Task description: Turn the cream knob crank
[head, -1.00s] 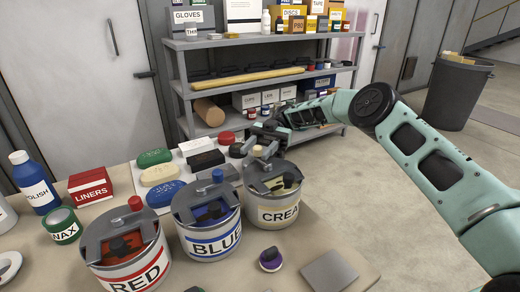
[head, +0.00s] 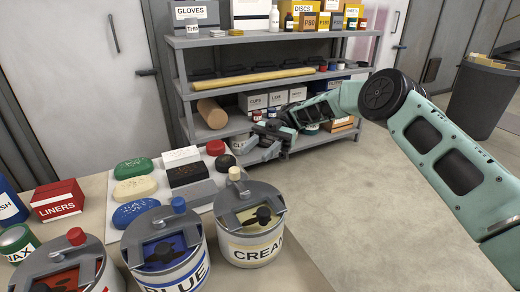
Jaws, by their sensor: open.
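The cream can (head: 252,252), labelled CREAM, stands on the table at the right of a row of three cans. A grey lid with a cut-out covers its top, and cream contents show inside. Its cream knob (head: 234,173) stands up from the crank at the back left of the lid. My gripper (head: 240,157) is open and empty, behind and just above the cream knob. I cannot tell whether it touches the knob.
The blue can (head: 190,275) with a blue knob and the red can (head: 105,278) with a red knob stand to the left. Sponges, including a blue one (head: 136,212), lie behind on a white sheet. A shelf (head: 182,70) stands behind the table. Open floor lies right.

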